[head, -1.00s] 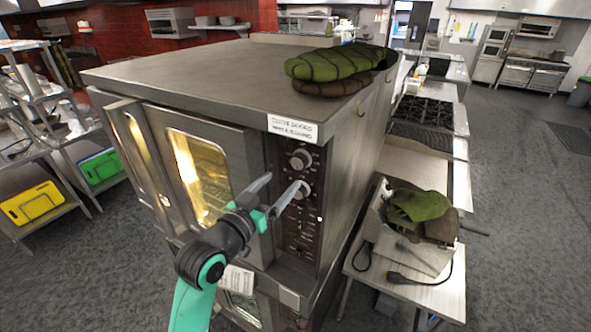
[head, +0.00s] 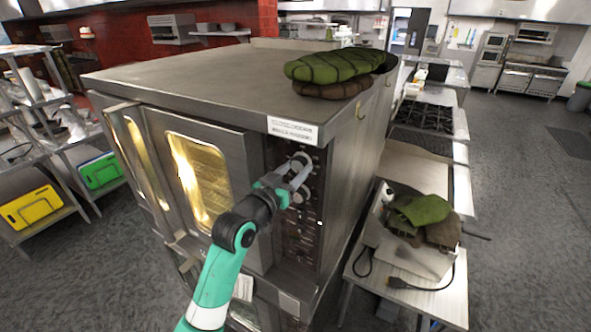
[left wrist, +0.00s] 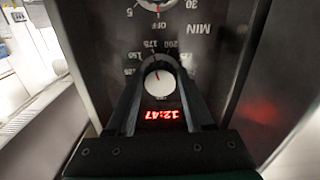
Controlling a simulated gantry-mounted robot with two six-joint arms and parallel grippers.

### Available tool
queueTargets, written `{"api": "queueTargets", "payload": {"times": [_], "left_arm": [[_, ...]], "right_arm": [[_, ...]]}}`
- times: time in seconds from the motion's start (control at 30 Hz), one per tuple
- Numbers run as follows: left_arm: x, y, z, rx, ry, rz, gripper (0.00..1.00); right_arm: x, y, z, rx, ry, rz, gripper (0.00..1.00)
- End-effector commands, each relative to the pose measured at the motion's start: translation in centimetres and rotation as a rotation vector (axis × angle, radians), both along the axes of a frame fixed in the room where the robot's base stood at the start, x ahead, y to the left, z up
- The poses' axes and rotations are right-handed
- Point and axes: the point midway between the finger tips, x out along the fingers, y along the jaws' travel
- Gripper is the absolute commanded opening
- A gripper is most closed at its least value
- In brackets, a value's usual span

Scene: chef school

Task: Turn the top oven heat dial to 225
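The top oven heat dial (left wrist: 158,80) sits on the dark control panel, with its printed heat numbers upside down in the left wrist view. It has a pale round face with a small mark, whose exact setting I cannot read. In the head view the dial is mostly hidden by my left gripper (head: 298,172). My left gripper's two fingers are apart, one on each side of the dial in the left wrist view (left wrist: 160,72). I see no clear contact with it. My right gripper is not in view.
A timer dial (left wrist: 160,3) is at the top edge of the left wrist view. A red lit display (left wrist: 160,115) lies between the fingers. Green mitts (head: 335,65) rest on the oven top (head: 200,75). A side table with more mitts (head: 420,210) stands at right.

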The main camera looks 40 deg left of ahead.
Motion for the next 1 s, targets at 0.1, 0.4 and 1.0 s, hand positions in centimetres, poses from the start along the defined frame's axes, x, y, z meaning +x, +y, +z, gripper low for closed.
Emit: {"api": "queueTargets", "payload": {"times": [0.1,0.4,1.0], "left_arm": [[-0.01,0.00,0.00,0.000,0.000,0.000,0.27],[-0.02,0.00,0.00,0.003,0.001,0.000,0.00],[-0.01,0.11,-0.04,0.299,0.068,0.000,0.00]], "right_arm": [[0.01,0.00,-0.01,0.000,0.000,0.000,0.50],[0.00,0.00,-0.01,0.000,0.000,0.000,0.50],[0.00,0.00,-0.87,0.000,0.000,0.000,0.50]]}}
